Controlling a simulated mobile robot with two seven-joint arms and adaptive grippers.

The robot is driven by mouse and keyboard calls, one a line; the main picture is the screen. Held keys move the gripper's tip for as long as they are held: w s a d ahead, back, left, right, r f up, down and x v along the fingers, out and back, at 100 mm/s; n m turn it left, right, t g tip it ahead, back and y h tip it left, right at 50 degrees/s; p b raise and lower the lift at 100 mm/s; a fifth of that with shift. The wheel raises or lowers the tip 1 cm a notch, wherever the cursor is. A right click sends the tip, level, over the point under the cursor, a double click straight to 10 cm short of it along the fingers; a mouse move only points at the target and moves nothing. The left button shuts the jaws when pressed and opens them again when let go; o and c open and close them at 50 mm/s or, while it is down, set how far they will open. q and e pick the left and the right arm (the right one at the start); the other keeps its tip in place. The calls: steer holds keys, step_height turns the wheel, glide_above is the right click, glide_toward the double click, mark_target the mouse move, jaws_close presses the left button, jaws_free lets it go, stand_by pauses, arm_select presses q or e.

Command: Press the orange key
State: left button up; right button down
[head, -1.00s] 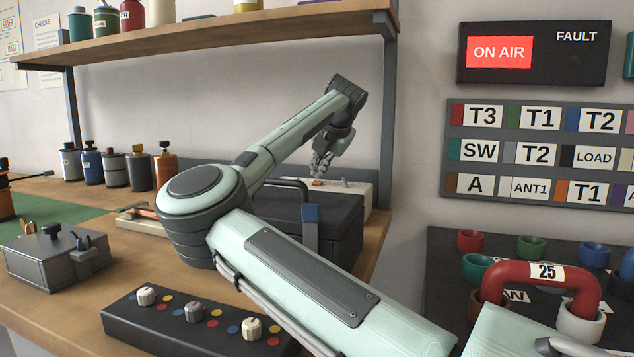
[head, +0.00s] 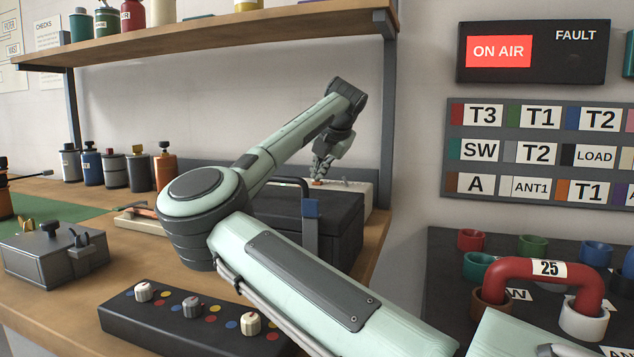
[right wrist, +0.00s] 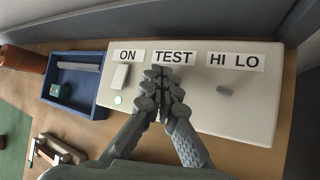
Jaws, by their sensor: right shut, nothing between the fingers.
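The white control box (head: 358,190) stands at the back of the bench, partly hidden behind a dark case. A small patch of orange, the orange key (head: 317,182), shows on its top right at my right gripper's fingertips. My right gripper (head: 318,176) is shut and empty and points down at the box. In the right wrist view the box (right wrist: 250,115) has labels ON, TEST and HI LO. The shut fingers (right wrist: 158,72) sit just below the TEST label (right wrist: 173,58) and hide what is under them; contact cannot be told. My left gripper is not in view.
On the box are a white rocker (right wrist: 120,76), a green light (right wrist: 117,100) and a grey toggle (right wrist: 223,90). A blue tray (right wrist: 75,100) lies left of it. The dark case (head: 335,225) stands in front; a shelf (head: 220,38) overhangs.

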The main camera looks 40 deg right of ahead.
mark_target(319, 182)
steer(key=shift+r, duration=0.4)
steer(key=shift+r+p, duration=1.3)
steer(key=shift+r, duration=1.7)
